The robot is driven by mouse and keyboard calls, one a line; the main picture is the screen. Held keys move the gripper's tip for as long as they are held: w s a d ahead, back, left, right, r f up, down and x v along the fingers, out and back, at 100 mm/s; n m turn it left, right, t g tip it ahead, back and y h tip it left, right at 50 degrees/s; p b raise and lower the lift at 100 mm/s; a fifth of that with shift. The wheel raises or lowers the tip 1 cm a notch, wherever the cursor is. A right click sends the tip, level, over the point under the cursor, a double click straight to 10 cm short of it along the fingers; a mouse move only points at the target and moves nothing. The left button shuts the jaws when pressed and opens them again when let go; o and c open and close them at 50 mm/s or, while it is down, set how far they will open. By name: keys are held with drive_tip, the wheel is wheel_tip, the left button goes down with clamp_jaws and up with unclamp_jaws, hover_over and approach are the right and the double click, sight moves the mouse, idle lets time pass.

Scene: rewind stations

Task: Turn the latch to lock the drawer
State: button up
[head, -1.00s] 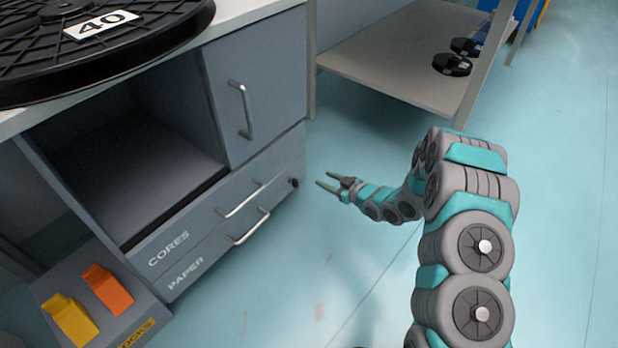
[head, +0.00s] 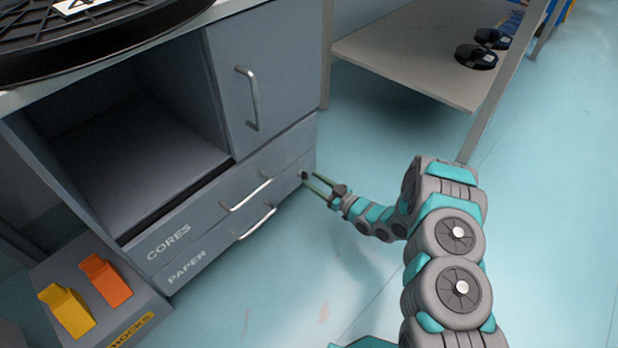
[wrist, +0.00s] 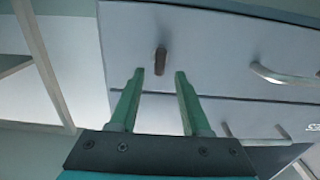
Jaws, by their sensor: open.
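The latch (wrist: 160,61) is a small dark knob on the drawer front, near the end of the CORES drawer (head: 193,222). It also shows small in the head view (head: 304,175). In the wrist view it looks upright, between and just beyond my fingertips. My gripper (head: 313,189) is open, its two green fingers pointing at the latch; the wrist view shows the fingers (wrist: 160,76) apart with nothing between them but a view of the drawer front. Whether a fingertip touches the latch I cannot tell. The CORES drawer looks closed.
The PAPER drawer (head: 215,250) lies below, with a bar handle (head: 257,224). A cupboard door (head: 285,85) is above. A box with orange and yellow blocks (head: 135,318) stands at left. A low shelf (head: 405,72) with black reels is behind.

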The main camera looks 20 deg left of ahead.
sight(304, 176)
drive_tip(key=shift+x, duration=1.35)
clamp_jaws()
